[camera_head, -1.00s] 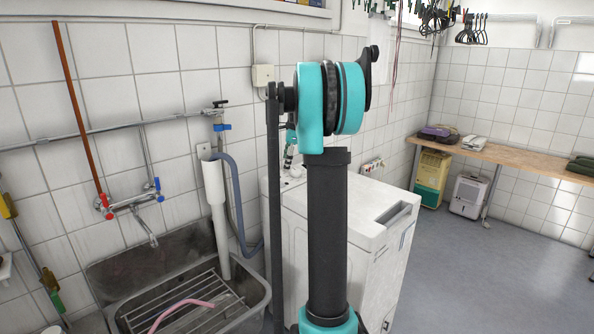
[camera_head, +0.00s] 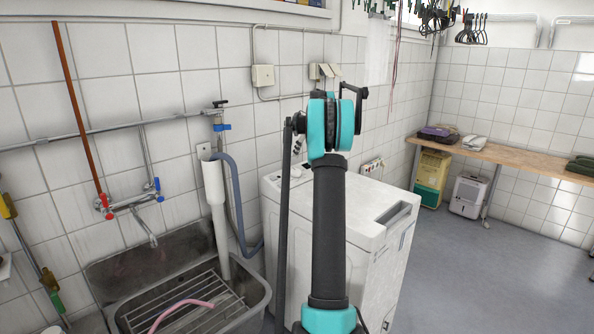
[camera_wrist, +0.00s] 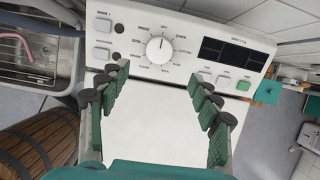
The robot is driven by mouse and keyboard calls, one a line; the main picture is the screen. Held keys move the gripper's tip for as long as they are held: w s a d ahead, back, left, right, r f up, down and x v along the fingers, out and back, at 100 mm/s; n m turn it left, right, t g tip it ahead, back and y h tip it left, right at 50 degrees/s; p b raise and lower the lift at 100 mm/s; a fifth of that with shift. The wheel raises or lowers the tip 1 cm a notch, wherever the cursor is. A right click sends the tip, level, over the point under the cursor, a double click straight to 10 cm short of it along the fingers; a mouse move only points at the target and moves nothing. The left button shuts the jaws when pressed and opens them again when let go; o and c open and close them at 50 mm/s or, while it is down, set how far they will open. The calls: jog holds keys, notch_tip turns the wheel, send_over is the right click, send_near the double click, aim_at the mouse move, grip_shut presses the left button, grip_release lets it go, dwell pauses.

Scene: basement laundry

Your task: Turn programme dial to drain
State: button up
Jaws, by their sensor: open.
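The white washing machine (camera_head: 375,245) stands right of the sink, partly hidden behind my arm. In the wrist view its control panel (camera_wrist: 205,38) lies across the top. The programme dial (camera_wrist: 160,50) is a round white knob ringed by small labels that I cannot read clearly. Its pointer mark is near the top of the picture. My gripper (camera_wrist: 160,76) is open and empty, its green-padded fingers spread to either side, below the dial in the picture. The dial lies beyond the fingertips, apart from them. In the head view my arm hides most of the gripper.
A metal sink (camera_head: 245,300) with a rack and a grey hose (camera_head: 238,200) are left of the machine. A wooden barrel (camera_wrist: 38,145) shows at lower left. The floor (camera_head: 470,260) at right is clear.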

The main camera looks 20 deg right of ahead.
aim_at(296, 171)
jog(key=x, duration=1.1)
jog(key=c, duration=1.1)
jog(key=shift+c, duration=0.3)
